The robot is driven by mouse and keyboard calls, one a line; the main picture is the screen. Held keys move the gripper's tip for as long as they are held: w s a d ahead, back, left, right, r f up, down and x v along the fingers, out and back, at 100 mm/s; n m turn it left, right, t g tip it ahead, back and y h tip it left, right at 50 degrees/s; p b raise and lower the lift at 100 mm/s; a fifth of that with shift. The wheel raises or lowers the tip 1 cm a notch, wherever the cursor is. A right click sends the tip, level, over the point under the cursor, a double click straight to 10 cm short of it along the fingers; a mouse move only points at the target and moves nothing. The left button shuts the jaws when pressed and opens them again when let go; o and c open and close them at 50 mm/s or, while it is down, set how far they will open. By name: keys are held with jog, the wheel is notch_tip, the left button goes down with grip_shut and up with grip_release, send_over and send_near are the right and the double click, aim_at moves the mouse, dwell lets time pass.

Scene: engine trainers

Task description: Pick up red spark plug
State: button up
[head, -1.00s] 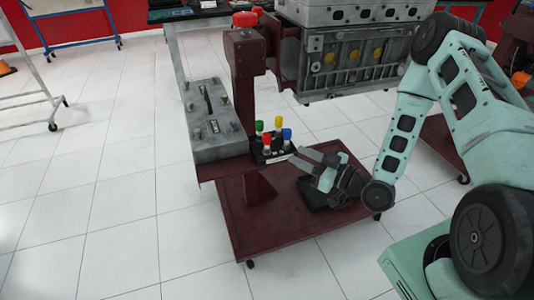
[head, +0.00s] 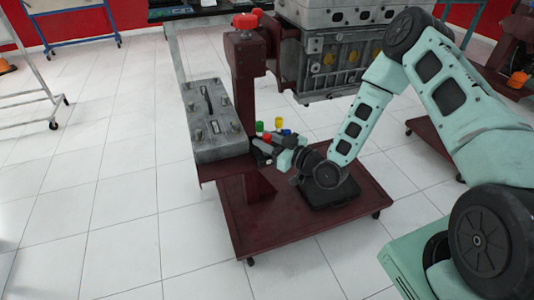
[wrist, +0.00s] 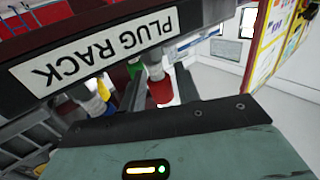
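The red spark plug (wrist: 160,88) has a red cap and a pale body, and it shows upside down in the wrist view. In the head view its red cap (head: 267,136) stands at the rack, close to my gripper (head: 265,147). In the wrist view two grey fingers of my gripper (wrist: 157,88) lie on either side of the red plug, apart from each other. I see no clear contact with it. The plug rack (wrist: 95,48) carries a white label reading PLUG RACK.
Green (head: 259,126), yellow (head: 279,122) and blue (head: 286,132) plugs stand close to the red one. A grey engine cover (head: 212,125) lies to the left. A red stand post (head: 245,90) rises behind. A black tray (head: 325,195) sits on the red cart base (head: 270,225).

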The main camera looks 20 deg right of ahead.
grip_shut()
